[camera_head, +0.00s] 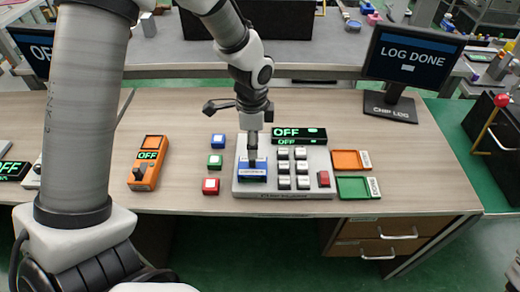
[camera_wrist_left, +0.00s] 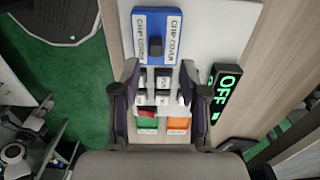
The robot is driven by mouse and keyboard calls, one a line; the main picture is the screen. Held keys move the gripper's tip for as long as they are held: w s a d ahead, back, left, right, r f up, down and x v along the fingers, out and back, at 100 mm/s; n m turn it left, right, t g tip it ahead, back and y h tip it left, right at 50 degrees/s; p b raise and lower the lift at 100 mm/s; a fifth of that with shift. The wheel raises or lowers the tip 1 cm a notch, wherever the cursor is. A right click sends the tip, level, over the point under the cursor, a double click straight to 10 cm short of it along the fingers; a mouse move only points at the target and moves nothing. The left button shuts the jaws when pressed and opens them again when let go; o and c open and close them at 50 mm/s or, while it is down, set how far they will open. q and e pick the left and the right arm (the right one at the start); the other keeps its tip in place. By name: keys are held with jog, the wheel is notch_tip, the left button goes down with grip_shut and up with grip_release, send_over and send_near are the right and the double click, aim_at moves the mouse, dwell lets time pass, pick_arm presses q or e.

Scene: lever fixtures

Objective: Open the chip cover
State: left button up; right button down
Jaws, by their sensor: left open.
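The chip cover (camera_head: 252,176) is a blue, labelled lid lying flat on the left part of a pale grey fixture (camera_head: 285,192). It looks closed. In the left wrist view the chip cover (camera_wrist_left: 181,38) shows at the top, with a dark knob in its middle. My left gripper (camera_head: 252,153) points down over the cover in the head view and partly hides it. Its fingers stand apart and empty in the left wrist view (camera_wrist_left: 160,70). Whether the fingertips touch the cover is unclear. My right gripper is out of view.
Several grey switches and a red button (camera_head: 323,178) sit right of the cover. An OFF display (camera_head: 299,134) stands behind. Small blue, green and red blocks lie left, with an orange OFF device (camera_head: 147,163) farther left. Orange and green trays (camera_head: 356,187) lie right. A LOG DONE monitor (camera_head: 413,62) stands back right.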

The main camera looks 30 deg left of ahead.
aim_at(249, 169)
pick_arm(q)
jog(key=s+f, duration=0.2)
jog(key=f, duration=0.1)
jog(key=w+f, duration=0.1)
jog(key=f, duration=0.2)
jog(key=shift+w, duration=0.35)
jog(key=shift+s+r, duration=0.25)
jog(key=shift+s, duration=0.1)
jog(key=shift+c, duration=0.4)
jog(key=c, duration=0.5)
jog(key=shift+w, duration=0.1)
grip_shut()
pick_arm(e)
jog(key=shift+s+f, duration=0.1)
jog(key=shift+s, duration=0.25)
